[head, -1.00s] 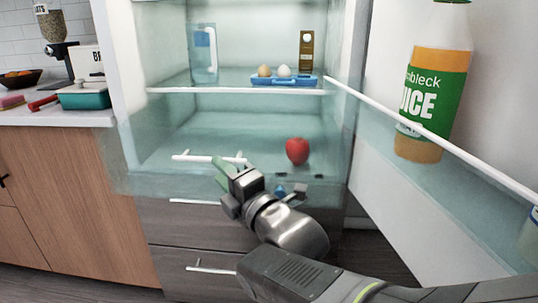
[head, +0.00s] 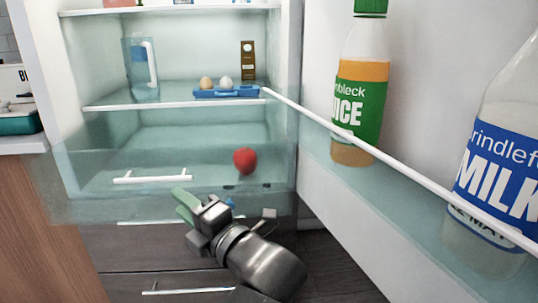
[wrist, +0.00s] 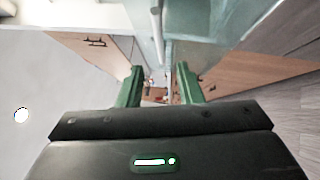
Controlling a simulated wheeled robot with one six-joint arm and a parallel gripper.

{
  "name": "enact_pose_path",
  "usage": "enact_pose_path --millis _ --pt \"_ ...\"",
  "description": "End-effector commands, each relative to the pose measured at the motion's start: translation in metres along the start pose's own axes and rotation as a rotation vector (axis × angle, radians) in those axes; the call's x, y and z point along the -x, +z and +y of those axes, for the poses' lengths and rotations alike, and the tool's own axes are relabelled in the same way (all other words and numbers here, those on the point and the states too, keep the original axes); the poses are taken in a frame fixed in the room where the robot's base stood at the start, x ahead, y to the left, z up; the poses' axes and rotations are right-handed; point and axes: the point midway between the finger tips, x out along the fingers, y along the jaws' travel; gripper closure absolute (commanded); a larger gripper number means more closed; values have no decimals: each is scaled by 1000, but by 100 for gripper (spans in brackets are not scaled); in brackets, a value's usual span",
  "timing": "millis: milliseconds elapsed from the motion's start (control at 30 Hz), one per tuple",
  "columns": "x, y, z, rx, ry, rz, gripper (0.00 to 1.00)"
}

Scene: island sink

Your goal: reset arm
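My gripper (head: 206,204) is in front of the open fridge, below and to the left of a red apple (head: 245,161) in the head view. In the wrist view my gripper (wrist: 158,72) shows two green fingers well apart, with nothing held between them. The apple sits inside the fridge's lower clear compartment, apart from my gripper. My arm reaches up from the bottom of the head view.
The fridge door with a juice bottle (head: 361,95) and a milk bottle (head: 490,170) stands open at right. A white handle (head: 150,178) is close to my gripper. Eggs lie on a blue tray (head: 227,92). Grey drawers (head: 120,258) are below.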

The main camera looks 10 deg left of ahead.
Motion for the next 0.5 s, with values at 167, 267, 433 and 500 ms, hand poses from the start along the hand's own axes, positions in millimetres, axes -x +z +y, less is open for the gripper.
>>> enact_pose_path --millis 167,267,433,500 --pt "-28 -1 -2 -2 -1 3 67" --pt "-45 -1 -2 -1 -1 3 67" --pt "-74 -1 -2 -1 -1 2 67" --pt "-84 -1 -2 -1 -1 2 67"
